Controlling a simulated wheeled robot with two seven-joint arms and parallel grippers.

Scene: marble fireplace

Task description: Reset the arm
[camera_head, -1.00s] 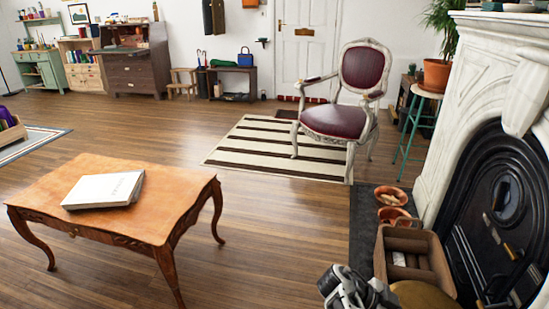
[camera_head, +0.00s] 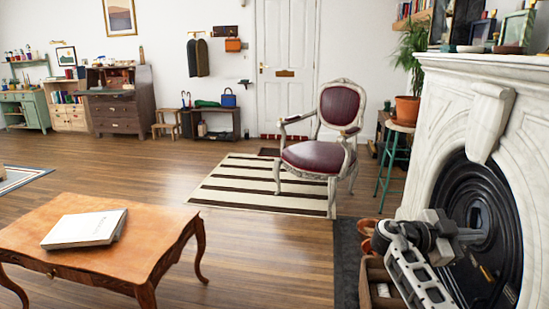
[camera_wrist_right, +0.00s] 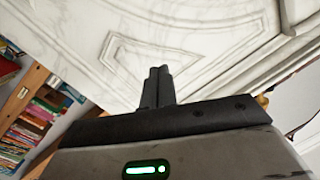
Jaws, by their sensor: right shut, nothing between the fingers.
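My right gripper (camera_head: 476,235) is at the lower right of the head view, raised in front of the fireplace and pointing right. In the right wrist view its two dark fingers (camera_wrist_right: 158,86) are together with nothing between them. The white carved marble of the fireplace (camera_wrist_right: 110,45) fills much of that view behind the fingers. The fireplace (camera_head: 430,130) stands at the right of the head view, with its black arched insert (camera_head: 470,195) partly hidden by my arm. I cannot tell whether the gripper touches it. My left gripper is not in view.
A wooden table (camera_head: 165,240) with a white book (camera_head: 85,228) stands at the lower left. A wooden crate (camera_head: 372,285) and clay pots (camera_head: 366,226) sit by the hearth below my arm. A burgundy armchair (camera_head: 320,158) stands on a striped rug (camera_head: 225,185). Wooden floor between is clear.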

